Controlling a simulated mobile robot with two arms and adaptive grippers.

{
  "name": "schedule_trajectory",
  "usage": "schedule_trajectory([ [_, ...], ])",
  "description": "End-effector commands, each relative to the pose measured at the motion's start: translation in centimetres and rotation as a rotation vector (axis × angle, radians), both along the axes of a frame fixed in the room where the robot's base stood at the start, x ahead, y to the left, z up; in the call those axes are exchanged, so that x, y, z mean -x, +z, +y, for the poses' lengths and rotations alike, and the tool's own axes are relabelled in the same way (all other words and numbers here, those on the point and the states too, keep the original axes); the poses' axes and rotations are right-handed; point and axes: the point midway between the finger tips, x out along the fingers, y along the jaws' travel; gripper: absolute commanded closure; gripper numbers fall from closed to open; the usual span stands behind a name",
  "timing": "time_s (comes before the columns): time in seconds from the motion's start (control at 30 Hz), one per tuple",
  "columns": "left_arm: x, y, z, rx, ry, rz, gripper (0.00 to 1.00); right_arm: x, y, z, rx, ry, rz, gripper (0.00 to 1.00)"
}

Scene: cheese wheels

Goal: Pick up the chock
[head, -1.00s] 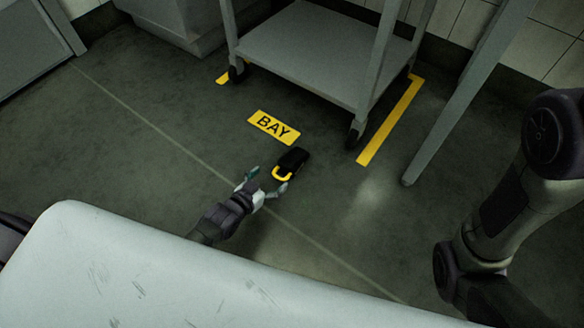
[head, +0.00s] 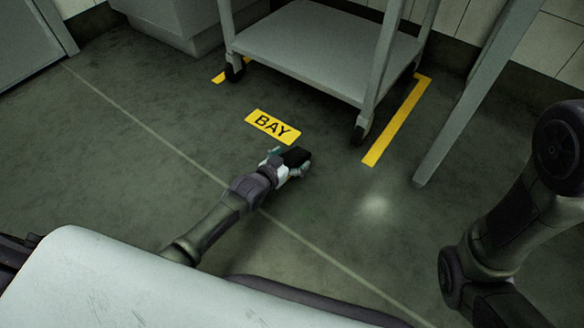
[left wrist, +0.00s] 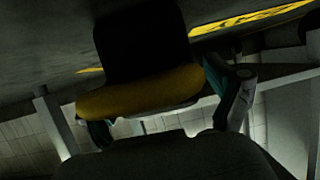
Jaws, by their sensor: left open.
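The chock (head: 297,156) is a black block with a yellow handle, lying on the floor just below the BAY label in the head view. My left gripper (head: 286,163) is at the chock's handle end and hides the handle in that view. In the left wrist view the black body (left wrist: 140,40) fills the upper middle, and the yellow handle (left wrist: 142,98) lies between the two open fingers, one on each side. I cannot tell whether either finger touches it. My right gripper is not in view.
A grey wheeled cart (head: 322,50) stands behind the chock, inside yellow floor marks (head: 398,122). The yellow BAY label (head: 272,126) is flat on the floor. A grey post (head: 470,100) stands to the right. Floor to the left and right of the chock is clear.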

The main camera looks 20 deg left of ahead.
Motion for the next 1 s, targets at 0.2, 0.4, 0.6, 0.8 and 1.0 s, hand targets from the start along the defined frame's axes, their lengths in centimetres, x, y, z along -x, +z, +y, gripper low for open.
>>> schedule_trajectory([
  [0.2, -0.55, -0.22, -0.2, 0.0, 0.0, 0.001, 0.08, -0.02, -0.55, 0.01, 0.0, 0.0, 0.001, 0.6],
  [0.4, -0.53, -0.19, -0.18, 0.0, 0.0, 0.001, 0.2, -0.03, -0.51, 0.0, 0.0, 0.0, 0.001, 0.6],
  [0.6, -0.51, -0.2, -0.18, 0.0, 0.0, 0.001, 0.53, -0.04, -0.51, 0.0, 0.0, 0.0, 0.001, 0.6],
  [0.8, -0.51, -0.21, -0.18, 0.0, 0.0, 0.001, 0.86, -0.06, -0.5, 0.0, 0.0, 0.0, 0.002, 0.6],
  [1.0, -0.6, -0.02, -0.19, 0.001, 0.0, -0.003, 0.86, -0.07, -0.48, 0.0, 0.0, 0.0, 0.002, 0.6],
])
